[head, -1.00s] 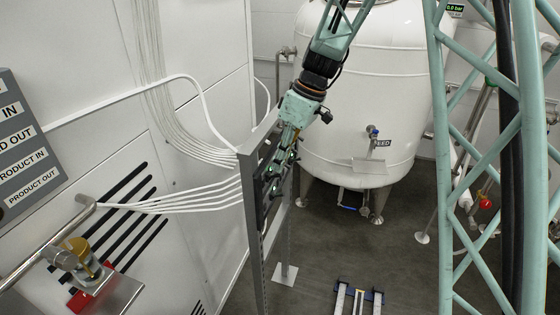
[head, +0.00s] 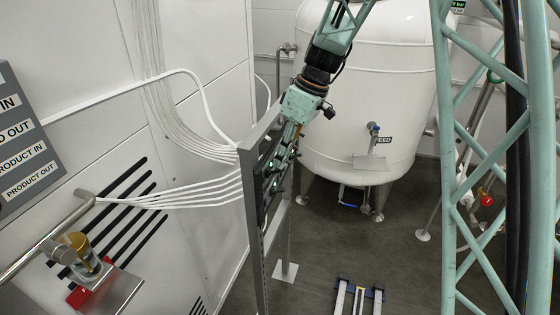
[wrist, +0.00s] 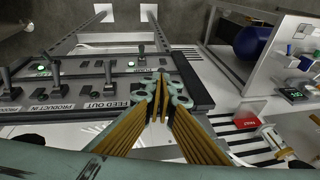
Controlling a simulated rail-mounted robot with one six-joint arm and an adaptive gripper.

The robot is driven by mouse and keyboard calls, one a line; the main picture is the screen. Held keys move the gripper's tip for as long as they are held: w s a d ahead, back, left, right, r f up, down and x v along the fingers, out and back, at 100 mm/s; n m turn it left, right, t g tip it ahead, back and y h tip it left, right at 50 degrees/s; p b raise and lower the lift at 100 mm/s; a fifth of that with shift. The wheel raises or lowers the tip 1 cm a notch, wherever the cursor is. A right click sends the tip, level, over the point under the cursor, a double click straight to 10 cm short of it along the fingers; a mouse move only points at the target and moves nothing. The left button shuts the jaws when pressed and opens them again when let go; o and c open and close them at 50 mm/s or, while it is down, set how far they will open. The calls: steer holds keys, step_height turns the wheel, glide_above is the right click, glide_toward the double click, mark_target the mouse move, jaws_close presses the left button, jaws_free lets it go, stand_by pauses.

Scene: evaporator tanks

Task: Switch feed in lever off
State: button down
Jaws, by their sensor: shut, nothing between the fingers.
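My gripper (wrist: 160,82) is shut and empty, its gold and teal fingers held together over the right part of the dark control panel (wrist: 193,92) in the wrist view. The lever beside the FEED OUT label (wrist: 103,103) stands just left of the fingers. Another lever (wrist: 56,75) stands by the PRODUCT IN label (wrist: 55,107). No FEED IN label is readable on the panel; my fingers cover that area, so I cannot tell how the feed in lever stands or whether I touch it. In the head view my gripper (head: 278,175) is at the panel, seen edge-on (head: 262,165).
A white tank (head: 350,100) with a FEED label stands behind the panel. A grey label board (head: 22,150) and a steel pipe with a valve (head: 85,255) are at the left. A metal frame post (head: 252,240) supports the panel.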

steer(key=shift+s+d+f+b, duration=0.15)
steer(key=shift+d+f+b, duration=0.3)
steer(key=shift+b, duration=0.9)
steer(key=shift+s+d+f+b, duration=0.15)
steer(key=shift+d+f+b, duration=0.45)
steer(key=shift+b, duration=1)
steer(key=f+b, duration=0.1)
steer(key=b, duration=0.1)
steer(key=shift+s+d+f+b, duration=0.15)
steer(key=shift+d+f+b, duration=0.15)
steer(key=shift+f+b, duration=0.1)
steer(key=shift+r, duration=0.1)
steer(key=shift+a, duration=0.15)
steer(key=shift+w+a+r, duration=0.2)
steer(key=shift+a+r, duration=0.1)
steer(key=shift+a, duration=0.2)
steer(key=shift+d, duration=0.1)
